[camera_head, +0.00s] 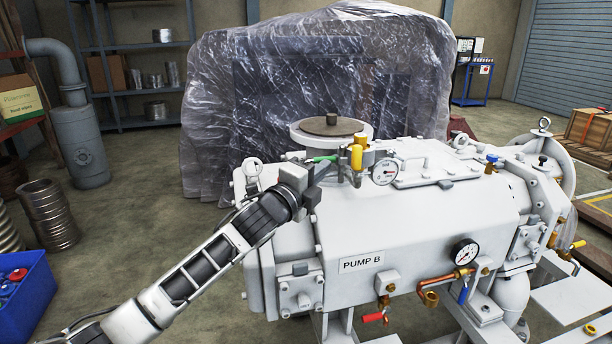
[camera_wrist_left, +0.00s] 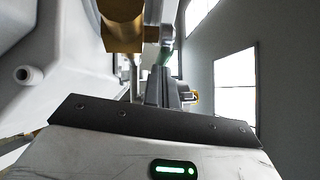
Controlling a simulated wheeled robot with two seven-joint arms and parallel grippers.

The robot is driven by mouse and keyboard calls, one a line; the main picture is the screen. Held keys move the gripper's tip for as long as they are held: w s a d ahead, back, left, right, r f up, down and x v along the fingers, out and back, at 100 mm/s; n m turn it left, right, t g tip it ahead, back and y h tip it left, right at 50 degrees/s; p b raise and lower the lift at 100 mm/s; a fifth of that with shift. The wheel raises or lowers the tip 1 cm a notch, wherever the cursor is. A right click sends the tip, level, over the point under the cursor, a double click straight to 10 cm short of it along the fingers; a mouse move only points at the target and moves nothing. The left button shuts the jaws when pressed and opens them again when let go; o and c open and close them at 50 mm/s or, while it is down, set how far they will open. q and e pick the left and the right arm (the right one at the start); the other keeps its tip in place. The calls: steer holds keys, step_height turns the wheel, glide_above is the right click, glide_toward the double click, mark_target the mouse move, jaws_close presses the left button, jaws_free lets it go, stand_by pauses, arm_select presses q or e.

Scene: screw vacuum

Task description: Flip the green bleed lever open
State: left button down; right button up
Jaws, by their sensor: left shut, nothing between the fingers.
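The green bleed lever (camera_head: 322,158) shows as a short green bar on top of the white pump marked PUMP B (camera_head: 400,232), left of a yellow-handled valve (camera_head: 357,158) and a dial gauge (camera_head: 385,172). My left gripper (camera_head: 318,169) is just below and beside the lever, partly covering the fittings behind it. I cannot tell whether it touches the lever. In the left wrist view the fingers (camera_wrist_left: 166,90) are together with nothing between them. A strip of green (camera_wrist_left: 163,52) shows just beyond their tips, with brass fitting (camera_wrist_left: 122,28) above left. My right gripper is not in view.
The round flange (camera_head: 331,130) stands behind the lever. A red-handled valve (camera_head: 373,318), a blue lever (camera_head: 463,294) and a second gauge (camera_head: 466,251) are on the pump's front. A plastic-wrapped load (camera_head: 300,80) is behind. A blue bin (camera_head: 28,300) stands at the lower left.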

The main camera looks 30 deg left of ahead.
arm_select(q)
steer(key=shift+w, duration=0.15)
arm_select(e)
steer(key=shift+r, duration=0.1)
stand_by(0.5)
